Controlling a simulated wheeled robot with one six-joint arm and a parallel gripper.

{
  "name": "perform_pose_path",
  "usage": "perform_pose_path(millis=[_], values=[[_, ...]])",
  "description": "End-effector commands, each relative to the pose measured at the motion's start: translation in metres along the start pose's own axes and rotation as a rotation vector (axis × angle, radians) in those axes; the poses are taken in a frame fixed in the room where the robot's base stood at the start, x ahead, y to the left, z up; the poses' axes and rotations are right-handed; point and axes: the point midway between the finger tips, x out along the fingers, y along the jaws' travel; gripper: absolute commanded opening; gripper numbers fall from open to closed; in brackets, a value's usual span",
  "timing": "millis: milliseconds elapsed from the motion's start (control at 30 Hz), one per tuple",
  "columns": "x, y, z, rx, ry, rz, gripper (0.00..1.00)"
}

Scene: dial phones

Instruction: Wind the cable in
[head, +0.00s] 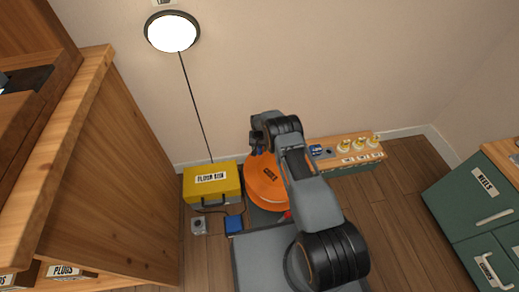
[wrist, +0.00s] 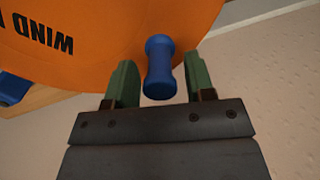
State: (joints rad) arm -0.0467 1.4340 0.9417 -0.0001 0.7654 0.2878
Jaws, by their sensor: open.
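A large orange cable reel (head: 268,182) stands upright behind my arm, with dark lettering on its face. In the wrist view the orange reel face (wrist: 110,25) fills the top, with the word WIND upside down. A blue crank handle (wrist: 160,65) sticks out from it near its rim. My gripper (wrist: 159,72) is open, its two green fingers on either side of the handle, with a gap visible at each side. In the head view my gripper (head: 256,140) is at the reel's upper edge and partly hidden. A thin dark cable (head: 212,211) lies on the floor below the yellow box.
A yellow labelled box (head: 212,183) stands left of the reel. A blue box (head: 234,224) and a grey socket-like piece (head: 198,226) lie in front of it. A wooden bench (head: 345,151) with several knobs is right. Green drawers (head: 480,205) stand far right, a wooden cabinet (head: 110,180) left.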

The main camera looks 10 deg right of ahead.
Motion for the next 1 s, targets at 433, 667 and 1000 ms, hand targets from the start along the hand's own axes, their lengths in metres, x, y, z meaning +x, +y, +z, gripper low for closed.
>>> perform_pose_path(millis=[433, 667, 1000], values=[[0.0032, 0.0001, 0.0003, 0.000, -0.001, 0.000, 0.41], [0.0031, 0.0001, 0.0002, 0.000, 0.000, 0.000, 0.19], [0.0030, 0.0001, 0.0002, 0.000, -0.001, 0.000, 0.00]])
